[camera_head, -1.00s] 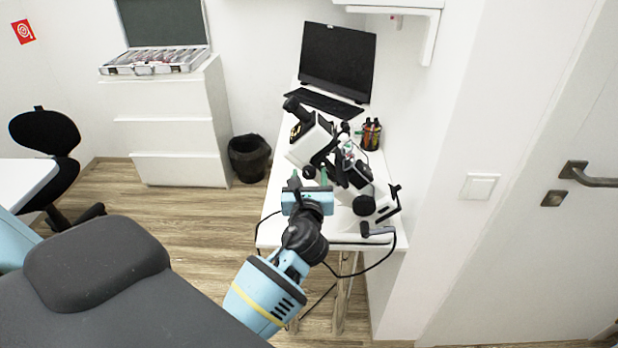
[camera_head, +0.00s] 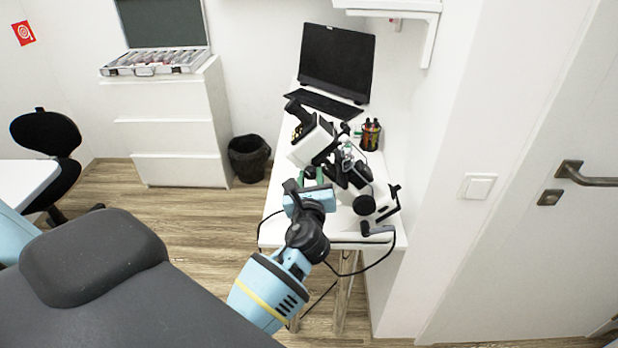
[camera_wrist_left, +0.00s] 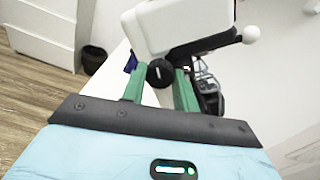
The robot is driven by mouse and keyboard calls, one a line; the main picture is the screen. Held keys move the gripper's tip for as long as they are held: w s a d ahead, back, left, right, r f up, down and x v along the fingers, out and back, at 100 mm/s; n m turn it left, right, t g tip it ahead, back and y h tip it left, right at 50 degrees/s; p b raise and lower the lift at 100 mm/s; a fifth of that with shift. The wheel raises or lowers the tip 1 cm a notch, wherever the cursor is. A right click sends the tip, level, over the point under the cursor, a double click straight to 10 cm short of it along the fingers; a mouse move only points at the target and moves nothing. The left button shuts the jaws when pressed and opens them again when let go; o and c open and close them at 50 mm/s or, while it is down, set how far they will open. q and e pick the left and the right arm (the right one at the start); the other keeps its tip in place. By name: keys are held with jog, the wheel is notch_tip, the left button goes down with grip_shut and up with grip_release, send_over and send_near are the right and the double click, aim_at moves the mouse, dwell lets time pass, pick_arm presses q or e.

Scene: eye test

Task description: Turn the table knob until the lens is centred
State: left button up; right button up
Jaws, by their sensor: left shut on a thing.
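A white and black eye-test instrument (camera_head: 313,142) stands on the white table (camera_head: 275,232). A black round knob (camera_wrist_left: 160,72) with a white mark sits under its white body in the left wrist view. My left gripper (camera_wrist_left: 161,78) has a green finger on each side of the knob and is shut on it. The white mark is close to upright. In the head view my left gripper (camera_head: 316,177) is at the instrument's near left side, and it hides the knob. I cannot tell which part is the lens or whether it is centred. My right gripper is not in view.
A monitor (camera_head: 337,62), a keyboard (camera_head: 326,104) and a pen cup (camera_head: 370,134) stand further back on the table. A black cable (camera_head: 345,273) hangs off the near edge. A bin (camera_head: 249,158) and white drawers (camera_head: 180,130) are left. The floor between is clear.

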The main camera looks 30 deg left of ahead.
pick_arm(q)
jog(key=o, duration=1)
jog(key=shift+c, duration=0.2)
jog(key=v, duration=0.8)
jog(key=shift+a, duration=0.1)
